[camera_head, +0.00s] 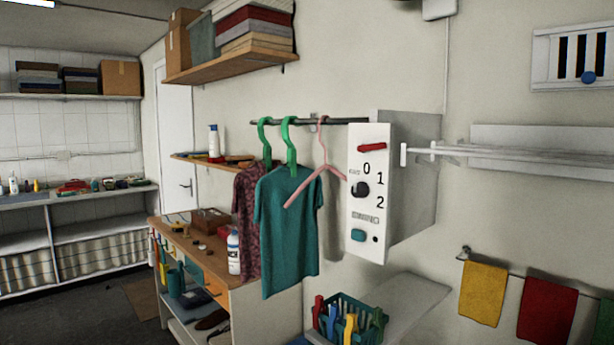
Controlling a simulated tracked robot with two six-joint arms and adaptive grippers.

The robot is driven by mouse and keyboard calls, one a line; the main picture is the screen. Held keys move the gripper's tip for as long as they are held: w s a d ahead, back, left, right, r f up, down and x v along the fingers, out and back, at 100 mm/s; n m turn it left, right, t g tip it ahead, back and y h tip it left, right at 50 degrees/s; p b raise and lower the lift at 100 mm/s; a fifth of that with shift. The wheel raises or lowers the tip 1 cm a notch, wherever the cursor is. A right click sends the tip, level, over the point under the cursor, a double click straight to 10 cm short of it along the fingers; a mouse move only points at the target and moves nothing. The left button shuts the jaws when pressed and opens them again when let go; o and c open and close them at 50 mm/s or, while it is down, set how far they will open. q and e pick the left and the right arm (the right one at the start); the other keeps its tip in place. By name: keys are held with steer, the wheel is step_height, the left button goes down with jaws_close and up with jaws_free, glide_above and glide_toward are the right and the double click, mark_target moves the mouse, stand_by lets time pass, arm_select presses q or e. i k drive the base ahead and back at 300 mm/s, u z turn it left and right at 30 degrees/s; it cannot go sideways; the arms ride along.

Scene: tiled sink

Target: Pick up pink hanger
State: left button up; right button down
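The pink hanger (320,172) hangs empty by its hook from a dark rail (340,121), close to the left side of a white control box (369,190). Its left arm slants down in front of a teal shirt (287,235). The teal shirt and a dark red patterned shirt (247,215) hang to its left on green hangers (288,145). Neither of my grippers is in the picture.
A basket of colourful items (347,322) stands on a light surface below the box. A wooden workbench (205,255) with a white bottle (233,252) is at left. A drying rack (500,152) and hung cloths (483,292) are at right.

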mark_target(325, 166)
steer(key=z, duration=0.15)
steer(key=i, duration=0.85)
steer(key=u, duration=0.05)
